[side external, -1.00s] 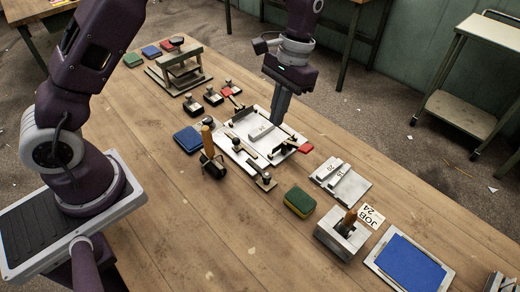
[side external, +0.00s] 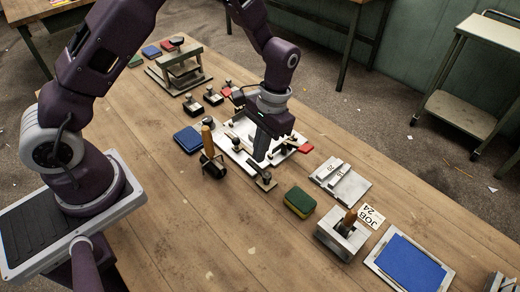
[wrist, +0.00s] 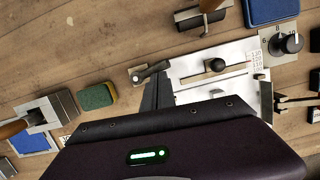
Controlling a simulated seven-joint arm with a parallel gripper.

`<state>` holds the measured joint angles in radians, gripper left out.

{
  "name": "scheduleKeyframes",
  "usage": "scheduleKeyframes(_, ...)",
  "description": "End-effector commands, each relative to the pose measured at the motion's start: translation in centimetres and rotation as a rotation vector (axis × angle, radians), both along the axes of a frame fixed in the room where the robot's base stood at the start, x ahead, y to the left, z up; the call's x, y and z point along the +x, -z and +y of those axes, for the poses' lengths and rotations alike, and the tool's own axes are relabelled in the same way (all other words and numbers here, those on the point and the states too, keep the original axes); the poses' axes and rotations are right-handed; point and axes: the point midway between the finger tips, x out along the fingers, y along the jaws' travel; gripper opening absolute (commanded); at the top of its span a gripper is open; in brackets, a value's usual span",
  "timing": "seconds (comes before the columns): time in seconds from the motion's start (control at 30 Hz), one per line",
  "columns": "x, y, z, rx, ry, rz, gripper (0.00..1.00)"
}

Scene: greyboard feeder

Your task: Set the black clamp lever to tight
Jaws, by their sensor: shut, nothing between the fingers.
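A small clamp with a dark lever on a pale base (side external: 265,182) sits at the near corner of the white feeder plate (side external: 232,153). I take it for the black clamp lever. In the wrist view this dark lever (wrist: 152,70) slants across its pale mount beside the plate. My gripper (side external: 258,158) is shut and empty, pointing down over the near part of the plate, just behind the lever. In the wrist view my fingertips (wrist: 160,80) appear right beside the lever; I cannot tell whether they touch. My gripper hides part of the plate's middle.
A black sliding knob (wrist: 216,66) by a printed scale and a round dial (wrist: 290,43) are close by. A wooden-handled roller (side external: 213,165) and blue pad (side external: 188,139) lie left, a green sponge (side external: 299,202) right. Bare table lies in front.

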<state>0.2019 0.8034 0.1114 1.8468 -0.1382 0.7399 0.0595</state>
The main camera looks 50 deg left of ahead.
Motion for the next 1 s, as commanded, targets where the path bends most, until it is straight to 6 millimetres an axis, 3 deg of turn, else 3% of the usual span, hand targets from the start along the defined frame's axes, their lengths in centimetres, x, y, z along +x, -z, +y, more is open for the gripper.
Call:
scheduleKeyframes(0.57, -0.5, 0.0, 0.2, 0.0, -0.121, 0.001, 0.0)
scheduleKeyframes(1.0, -2.1, 0.0, 0.3, 0.0, -0.477, 0.002, 0.0)
